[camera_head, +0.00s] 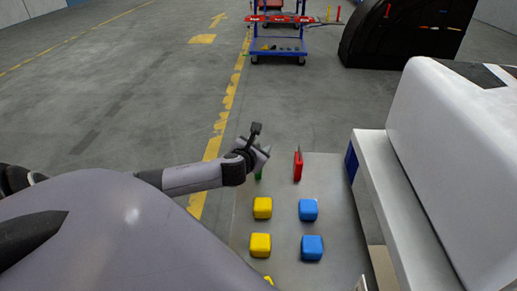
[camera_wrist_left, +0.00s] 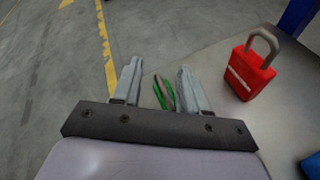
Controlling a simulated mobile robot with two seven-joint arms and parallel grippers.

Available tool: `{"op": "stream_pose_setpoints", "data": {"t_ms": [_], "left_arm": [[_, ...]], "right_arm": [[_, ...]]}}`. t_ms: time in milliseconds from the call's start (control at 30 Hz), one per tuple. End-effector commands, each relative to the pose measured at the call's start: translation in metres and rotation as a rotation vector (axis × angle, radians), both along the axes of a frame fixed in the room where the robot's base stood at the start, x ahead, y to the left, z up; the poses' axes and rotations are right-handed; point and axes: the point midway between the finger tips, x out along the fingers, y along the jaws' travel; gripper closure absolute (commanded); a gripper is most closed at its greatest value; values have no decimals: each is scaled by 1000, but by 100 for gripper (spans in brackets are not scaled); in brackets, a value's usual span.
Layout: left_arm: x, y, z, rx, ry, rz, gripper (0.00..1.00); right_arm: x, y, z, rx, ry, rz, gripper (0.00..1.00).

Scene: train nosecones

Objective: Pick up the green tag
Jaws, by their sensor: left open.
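The green tag (camera_wrist_left: 164,93) shows in the left wrist view between the two fingers of my left gripper (camera_wrist_left: 160,88), near the right finger. It looks thin, with a greyish part beside the green. In the head view only a small bit of the green tag (camera_head: 259,175) shows below my left gripper (camera_head: 264,153), which hides the rest. The left gripper is open, with a finger on either side of the tag. I cannot tell whether a finger touches it. My right gripper is not in view.
A red padlock (camera_head: 298,168) stands right of the tag on the grey table (camera_head: 285,222); it also shows in the left wrist view (camera_wrist_left: 247,75). Yellow blocks (camera_head: 262,208) and blue blocks (camera_head: 308,210) sit nearer. A large white body (camera_head: 455,150) bounds the right side.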

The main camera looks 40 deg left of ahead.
Motion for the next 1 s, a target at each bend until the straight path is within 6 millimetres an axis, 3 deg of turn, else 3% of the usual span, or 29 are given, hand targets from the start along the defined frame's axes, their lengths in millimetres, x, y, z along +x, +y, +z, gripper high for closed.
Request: {"op": "stream_pose_setpoints", "data": {"t_ms": [400, 533, 1000], "left_arm": [[8, 3, -3, 1, 0, -2, 57], [8, 3, -3, 0, 1, -1, 99], [7, 3, -4, 1, 3, 0, 100]], "right_arm": [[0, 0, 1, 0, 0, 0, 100], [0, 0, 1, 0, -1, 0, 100], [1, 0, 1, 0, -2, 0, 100]]}}
